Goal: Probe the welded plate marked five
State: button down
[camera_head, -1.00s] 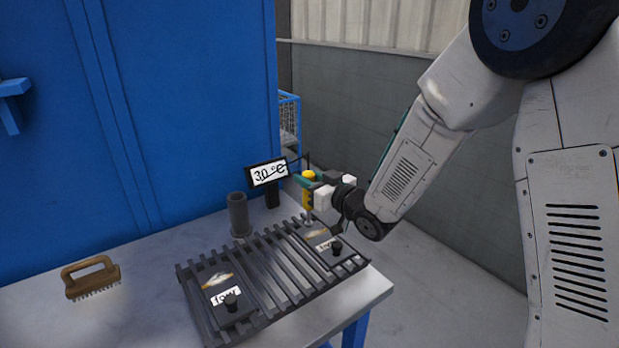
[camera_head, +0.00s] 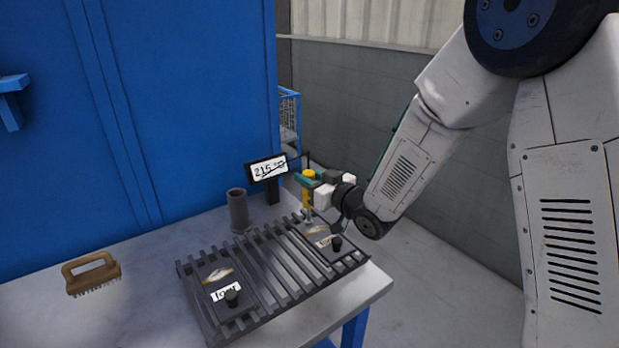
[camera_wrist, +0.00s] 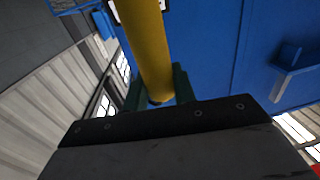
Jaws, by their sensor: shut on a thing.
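My gripper (camera_head: 307,178) is shut on a yellow probe (camera_head: 308,203) and holds it upright over the right-hand plate (camera_head: 336,253). The probe's thin metal tip comes down at the weld mark on this plate; it appears to touch it. The yellow handle also fills the middle of the wrist view (camera_wrist: 148,45), between the teal fingers. The left-hand plate (camera_head: 233,314) has a weld mark, a white label and a black knob too. Both labels are too small and slanted to read surely. A black readout (camera_head: 266,168) behind shows about 215 °C.
Both plates lie on a dark slatted rack (camera_head: 270,262) on the grey table (camera_head: 150,270). A dark open tube (camera_head: 239,212) stands behind the rack, left of the readout. A wooden brush (camera_head: 91,272) lies at left. The table is clear between brush and rack.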

jog(key=shift+r, duration=0.1)
dwell(0.3)
jog(key=shift+r, duration=3.45)
jog(key=shift+d, duration=0.1)
